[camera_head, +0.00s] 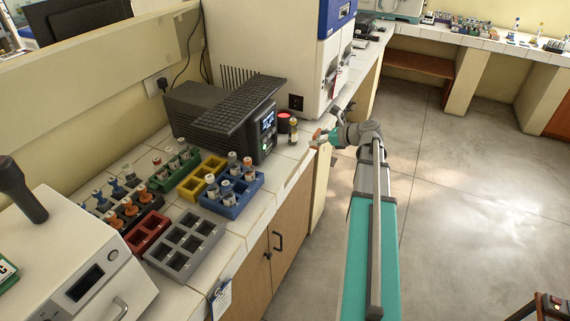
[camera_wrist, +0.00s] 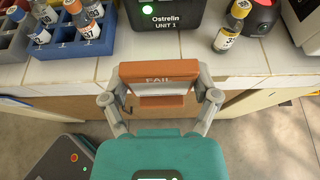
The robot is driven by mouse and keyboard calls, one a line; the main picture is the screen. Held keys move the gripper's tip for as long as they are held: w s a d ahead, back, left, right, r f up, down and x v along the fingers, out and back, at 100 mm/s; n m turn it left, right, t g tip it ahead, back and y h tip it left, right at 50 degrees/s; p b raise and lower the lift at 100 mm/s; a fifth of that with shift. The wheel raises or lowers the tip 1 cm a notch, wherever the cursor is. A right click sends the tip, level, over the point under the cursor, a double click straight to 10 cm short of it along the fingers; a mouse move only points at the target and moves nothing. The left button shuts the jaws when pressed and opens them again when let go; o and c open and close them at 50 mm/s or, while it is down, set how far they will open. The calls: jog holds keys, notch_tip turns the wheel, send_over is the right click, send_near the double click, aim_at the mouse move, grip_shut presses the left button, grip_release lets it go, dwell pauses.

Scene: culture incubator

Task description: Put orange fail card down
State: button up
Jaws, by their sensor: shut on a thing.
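The orange fail card (camera_wrist: 158,72) has "FAIL" printed on it and a white lower part. In the wrist view it sits between the two fingers of my gripper (camera_wrist: 160,95), which is shut on it. The card is at the front edge of the tiled counter (camera_wrist: 100,72), in front of the black Ostrelin unit. I cannot tell whether it touches the counter. In the head view my gripper (camera_head: 322,138) is at the counter's edge with the small orange card (camera_head: 316,140) at its tip.
The black Ostrelin unit (camera_head: 225,115) stands behind. A labelled bottle (camera_head: 293,130) and a round red-topped device (camera_head: 283,122) stand beside it. A blue rack (camera_head: 232,195) with vials is to the left. Cupboard doors (camera_head: 285,240) are below. Bare tiles lie in front of the unit.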

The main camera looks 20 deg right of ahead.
jog(key=b, duration=0.4)
send_over(282, 161)
jog(key=s+d, duration=0.3)
jog(key=s, duration=0.1)
notch_tip(282, 161, down, 4)
jog(key=w+f+b, duration=0.1)
jog(key=a+f+b, duration=0.1)
jog(key=b, duration=0.1)
jog(key=w+a+f+b, duration=0.1)
jog(key=f, duration=0.1)
jog(key=shift+w+f, duration=0.1)
jog(key=shift+w, duration=0.2)
jog(key=shift+w+a+f+b, duration=0.35)
jog(key=shift+w+f+b, duration=0.05)
jog(key=shift+b, duration=0.1)
jog(key=shift+w+a+f+b, duration=0.15)
jog(key=shift+w+f+b, duration=0.15)
jog(key=shift+f+b, duration=0.3)
notch_tip(282, 161, down, 3)
jog(key=b, duration=0.3)
jog(key=shift+r, duration=0.1)
